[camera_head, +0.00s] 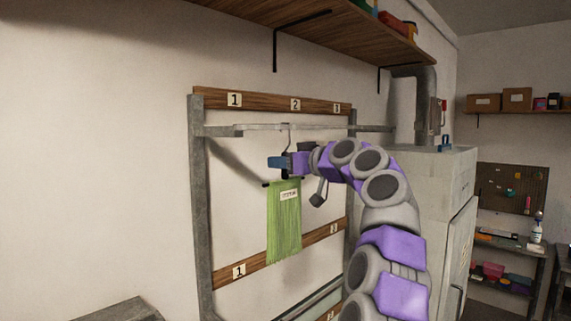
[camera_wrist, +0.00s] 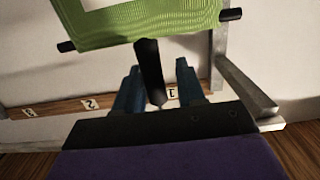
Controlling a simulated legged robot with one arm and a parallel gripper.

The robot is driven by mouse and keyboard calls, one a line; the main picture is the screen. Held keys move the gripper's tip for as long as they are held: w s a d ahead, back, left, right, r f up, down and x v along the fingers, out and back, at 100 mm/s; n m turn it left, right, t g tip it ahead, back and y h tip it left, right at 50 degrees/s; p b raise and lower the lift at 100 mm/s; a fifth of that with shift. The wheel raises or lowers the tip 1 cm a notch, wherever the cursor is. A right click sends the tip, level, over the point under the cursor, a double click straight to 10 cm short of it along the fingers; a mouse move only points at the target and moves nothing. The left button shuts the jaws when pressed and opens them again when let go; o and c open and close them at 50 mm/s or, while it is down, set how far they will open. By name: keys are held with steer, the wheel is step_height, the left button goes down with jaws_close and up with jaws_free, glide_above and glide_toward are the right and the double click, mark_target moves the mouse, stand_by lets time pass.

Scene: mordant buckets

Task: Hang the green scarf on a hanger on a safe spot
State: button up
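The green scarf (camera_head: 284,222) hangs down from a black hanger (camera_head: 266,184) and bears a small white label. The hanger's hook (camera_head: 288,136) reaches the metal rail (camera_head: 262,127), below and slightly left of the 2 sign (camera_head: 295,105); I cannot tell whether it rests on it. My gripper (camera_head: 285,162) is at the hanger's neck, just above the scarf. In the wrist view, the black neck (camera_wrist: 150,72) stands between my blue fingers (camera_wrist: 160,80), with a visible gap on its right. The scarf (camera_wrist: 150,22) fills the top there.
The rack's upper board carries signs 1 (camera_head: 234,100), 2 and 3 (camera_head: 337,108). A wooden shelf (camera_head: 345,35) juts out above. A grey cabinet (camera_head: 425,185) with a pipe (camera_head: 427,105) stands to the right. The rail left of the hanger is free.

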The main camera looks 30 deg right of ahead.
steer(key=shift+o, duration=1.1)
steer(key=shift+a, duration=0.2)
steer(key=shift+d, duration=0.1)
